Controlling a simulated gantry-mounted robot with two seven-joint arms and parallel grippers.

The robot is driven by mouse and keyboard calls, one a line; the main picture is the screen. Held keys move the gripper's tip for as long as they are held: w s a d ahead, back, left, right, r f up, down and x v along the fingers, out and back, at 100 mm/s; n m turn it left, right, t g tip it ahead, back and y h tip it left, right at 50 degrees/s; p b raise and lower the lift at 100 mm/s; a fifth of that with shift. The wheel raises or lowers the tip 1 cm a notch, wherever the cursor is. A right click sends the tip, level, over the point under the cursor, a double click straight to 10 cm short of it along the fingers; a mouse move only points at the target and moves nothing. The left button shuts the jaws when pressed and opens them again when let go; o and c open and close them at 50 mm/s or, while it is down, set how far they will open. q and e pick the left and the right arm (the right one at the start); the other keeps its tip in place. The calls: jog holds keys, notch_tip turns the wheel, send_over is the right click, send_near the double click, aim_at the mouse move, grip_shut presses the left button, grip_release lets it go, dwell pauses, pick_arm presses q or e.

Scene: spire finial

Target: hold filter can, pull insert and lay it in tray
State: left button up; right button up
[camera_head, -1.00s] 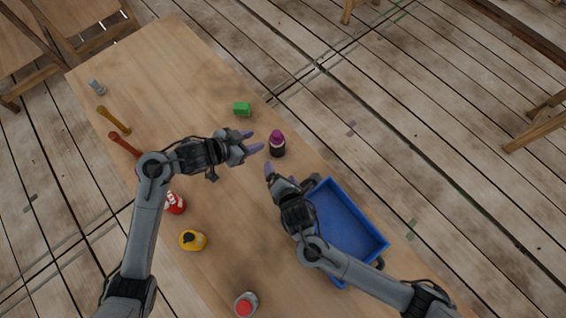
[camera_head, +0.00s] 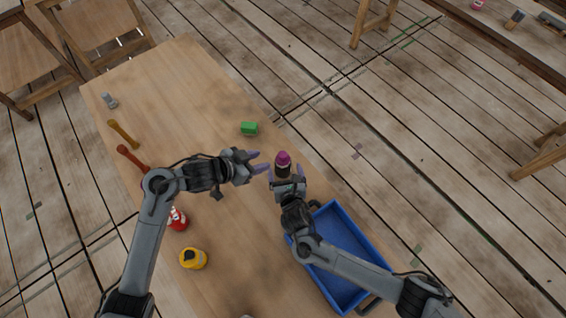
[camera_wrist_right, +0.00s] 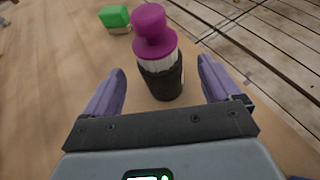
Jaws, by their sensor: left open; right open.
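The filter can (camera_head: 283,171) is a dark cylinder standing upright on the table, with a purple knobbed insert (camera_head: 283,158) in its top. In the right wrist view the can (camera_wrist_right: 163,82) and the purple insert (camera_wrist_right: 152,32) stand just beyond and between the spread fingers. My right gripper (camera_head: 286,181) is open at the near side of the can; its fingers also show in the right wrist view (camera_wrist_right: 162,90). My left gripper (camera_head: 262,162) is open and empty, just left of the can. The blue tray (camera_head: 378,257) lies at the table's right edge, partly under my right arm, and looks empty.
A green block (camera_head: 249,128) lies beyond the can. A grey item (camera_head: 109,100), a yellow-brown handle (camera_head: 123,133) and a red-brown handle (camera_head: 132,157) lie along the left. A red can (camera_head: 178,220) and a yellow container (camera_head: 193,259) stand near my left arm.

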aim_at(284, 169)
jog(key=shift+x, duration=2.5)
jog(key=shift+c, duration=0.2)
jog(key=c, duration=1.1)
pick_arm(q)
jog(key=o, duration=0.4)
